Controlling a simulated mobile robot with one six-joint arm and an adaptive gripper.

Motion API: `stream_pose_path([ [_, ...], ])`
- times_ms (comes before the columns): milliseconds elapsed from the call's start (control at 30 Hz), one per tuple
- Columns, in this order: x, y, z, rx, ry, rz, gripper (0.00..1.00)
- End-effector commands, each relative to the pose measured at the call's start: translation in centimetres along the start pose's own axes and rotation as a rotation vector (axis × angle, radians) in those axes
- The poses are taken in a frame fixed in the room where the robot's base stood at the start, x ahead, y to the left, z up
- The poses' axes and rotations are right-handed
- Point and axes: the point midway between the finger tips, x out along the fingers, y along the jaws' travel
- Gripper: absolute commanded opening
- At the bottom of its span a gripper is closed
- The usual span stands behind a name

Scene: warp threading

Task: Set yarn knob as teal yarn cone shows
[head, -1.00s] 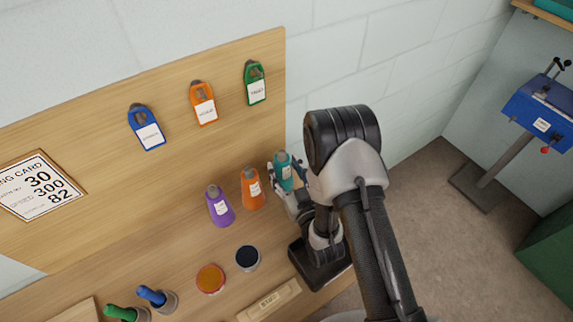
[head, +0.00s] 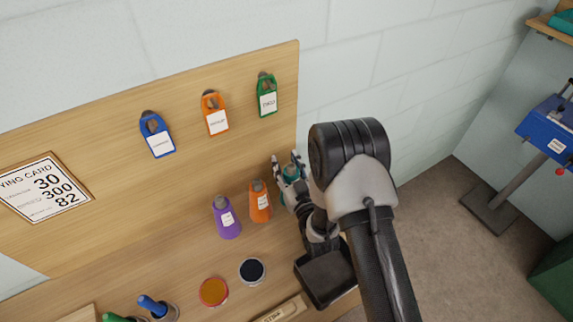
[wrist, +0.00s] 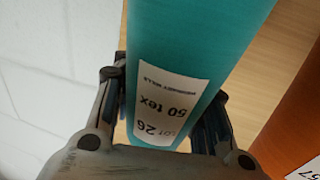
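The teal yarn cone (head: 291,171) stands at the right end of the row of cones on the wooden bench. In the wrist view the teal cone (wrist: 195,40) fills the middle, and its white label (wrist: 165,100) appears upside down, reading "50 tex" and "LOT 26". My gripper (head: 286,158) is around the cone, one finger on each side. In the wrist view my gripper's fingers (wrist: 165,115) look open, close beside the cone; firm contact is not clear. I cannot make out a yarn knob in either view.
An orange cone (head: 260,203) stands close left of the teal one, then a purple cone (head: 227,218). Tags hang on the wooden board (head: 100,130), beside a card reading 30, 300, 82. Two round pots and handled tools are in front. A blue machine (head: 550,130) stands far right.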

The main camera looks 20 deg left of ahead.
Motion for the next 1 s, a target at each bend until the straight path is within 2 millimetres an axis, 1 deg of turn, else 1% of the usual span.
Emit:
stream_pose_path([
  [67, -0.01, 0.0, 0.01, 0.0, 0.0, 0.0, 0.32],
  [500, -0.05, 0.0, 0.09, 0.0, -0.002, 0.0, 0.03],
  [567, -0.06, 0.0, 0.11, 0.0, -0.003, 0.0, 0.0],
  [600, -0.06, 0.0, 0.13, 0.0, -0.003, 0.0, 0.31],
  [867, -0.05, 0.0, 0.11, 0.0, -0.002, 0.0, 0.48],
  [900, -0.05, 0.0, 0.09, 0.0, -0.002, 0.0, 0.5],
  [1000, -0.04, 0.0, 0.06, 0.0, -0.001, 0.0, 0.5],
])
